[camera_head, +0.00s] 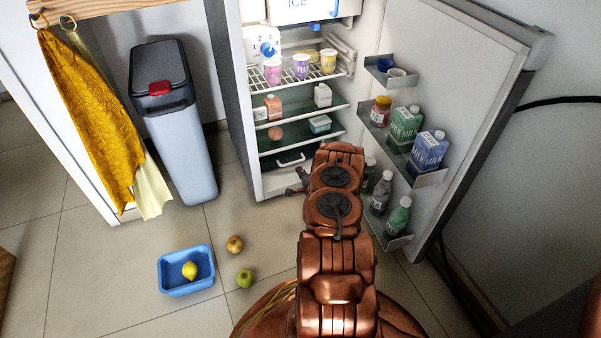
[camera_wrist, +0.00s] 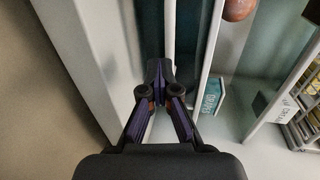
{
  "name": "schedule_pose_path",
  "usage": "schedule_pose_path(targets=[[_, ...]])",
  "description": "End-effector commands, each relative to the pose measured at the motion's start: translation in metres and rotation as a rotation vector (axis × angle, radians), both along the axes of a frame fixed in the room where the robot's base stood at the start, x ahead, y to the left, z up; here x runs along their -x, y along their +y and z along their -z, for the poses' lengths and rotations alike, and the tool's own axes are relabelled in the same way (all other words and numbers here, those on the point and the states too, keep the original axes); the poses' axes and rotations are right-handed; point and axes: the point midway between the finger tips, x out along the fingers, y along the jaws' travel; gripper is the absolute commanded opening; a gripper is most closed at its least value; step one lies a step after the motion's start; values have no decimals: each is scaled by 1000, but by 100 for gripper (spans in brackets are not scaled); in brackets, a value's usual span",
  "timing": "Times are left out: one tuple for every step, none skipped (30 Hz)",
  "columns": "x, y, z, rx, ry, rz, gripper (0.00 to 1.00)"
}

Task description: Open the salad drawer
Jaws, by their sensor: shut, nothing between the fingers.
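The salad drawer (camera_head: 268,166) is the dark greenish front with a white bar handle (camera_head: 290,160) at the bottom of the open fridge. It looks pushed in. My gripper (camera_head: 299,181) is low in front of the drawer, just below the handle in the head view, partly hidden by my arm. In the wrist view my gripper (camera_wrist: 158,100) has its fingertips together and holds nothing. A white bar runs up from near the fingertips there; I cannot tell whether it is the handle or whether they touch.
The fridge door (camera_head: 450,110) stands open at the right, its racks holding cartons and bottles. Shelves above the drawer hold food. A grey bin (camera_head: 180,130) stands left of the fridge. A blue tub (camera_head: 170,285) with a lemon and two loose fruits lie on the floor.

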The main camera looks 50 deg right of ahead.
Motion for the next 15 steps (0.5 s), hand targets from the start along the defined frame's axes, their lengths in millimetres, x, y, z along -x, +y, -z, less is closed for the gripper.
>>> schedule_pose_path(targets=[[0,0,0,0,0,0,0],[0,0,0,0,0,0,0],[0,0,0,0,0,0,0],[0,0,0,0,0,0,0],[0,0,0,0,0,0,0],[0,0,0,0,0,0,0],[0,0,0,0,0,0,0],[0,0,0,0,0,0,0],[0,0,0,0,0,0,4],[0,0,0,0,0,0,7],[0,0,0,0,0,0,10],[0,0,0,0,0,0,15],[0,0,0,0,0,0,18],[0,0,0,0,0,0,21],[0,0,0,0,0,0,25]])
